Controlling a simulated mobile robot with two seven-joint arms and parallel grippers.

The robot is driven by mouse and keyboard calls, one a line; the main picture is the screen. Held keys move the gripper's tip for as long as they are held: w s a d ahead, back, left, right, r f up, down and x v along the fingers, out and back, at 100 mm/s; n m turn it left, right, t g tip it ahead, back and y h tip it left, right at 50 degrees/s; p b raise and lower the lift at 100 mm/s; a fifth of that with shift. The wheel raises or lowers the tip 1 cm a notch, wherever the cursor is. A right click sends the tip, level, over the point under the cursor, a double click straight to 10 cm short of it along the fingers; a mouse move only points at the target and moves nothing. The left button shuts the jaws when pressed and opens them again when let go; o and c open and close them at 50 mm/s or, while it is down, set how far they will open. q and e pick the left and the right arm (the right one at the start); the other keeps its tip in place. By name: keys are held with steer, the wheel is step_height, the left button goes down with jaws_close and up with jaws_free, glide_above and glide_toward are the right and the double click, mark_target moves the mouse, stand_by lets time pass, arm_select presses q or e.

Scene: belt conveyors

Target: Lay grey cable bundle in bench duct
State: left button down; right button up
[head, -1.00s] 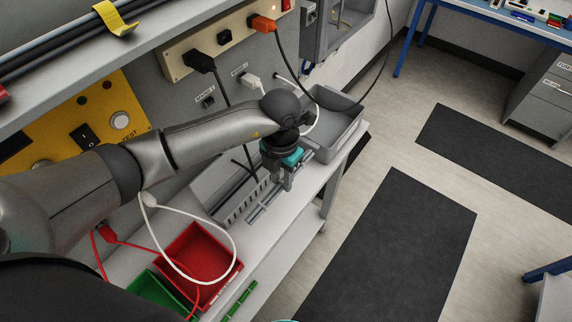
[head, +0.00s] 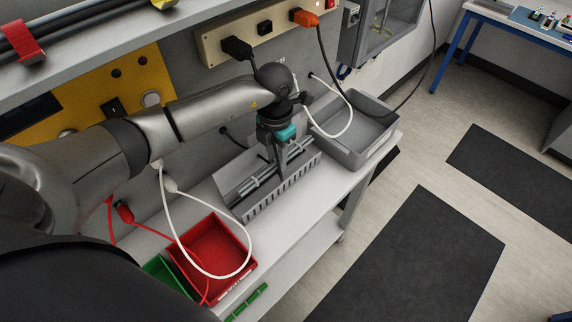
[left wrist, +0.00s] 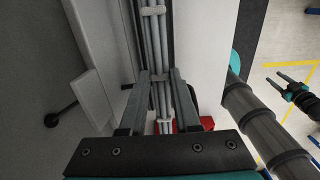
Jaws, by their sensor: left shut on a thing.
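My left gripper (head: 275,172) is shut on the grey cable bundle (head: 256,182), pointing down over the bench. The bundle is several straight grey strands with pale ties; in the left wrist view it (left wrist: 154,35) runs lengthwise between the two fingers. The grey slotted duct (head: 283,192) lies on the bench right under the bundle, and the bundle lines up with its length. Whether the bundle is just above the duct's opening or partly inside, I cannot tell. My right gripper (left wrist: 284,84) shows at the right edge of the left wrist view, with its fingers apart and empty.
A grey bin (head: 357,143) stands just beyond the duct's far end. A red bin (head: 222,262) and a green bin (head: 160,268) stand nearer. A white cable (head: 176,235) loops over the red bin. A socket strip (head: 280,22) is on the wall behind.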

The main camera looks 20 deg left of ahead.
mark_target(277, 171)
arm_select(q)
steer(key=shift+a+f+b, duration=0.15)
steer(key=shift+f+b, duration=2.05)
steer(key=shift+f, duration=0.55)
arm_select(e)
steer(key=shift+f, duration=2.35)
arm_select(q)
steer(key=c, duration=0.6)
jaws_free()
steer(key=shift+o, duration=0.2)
steer(key=shift+d+f, duration=0.1)
steer(key=shift+d, duration=0.1)
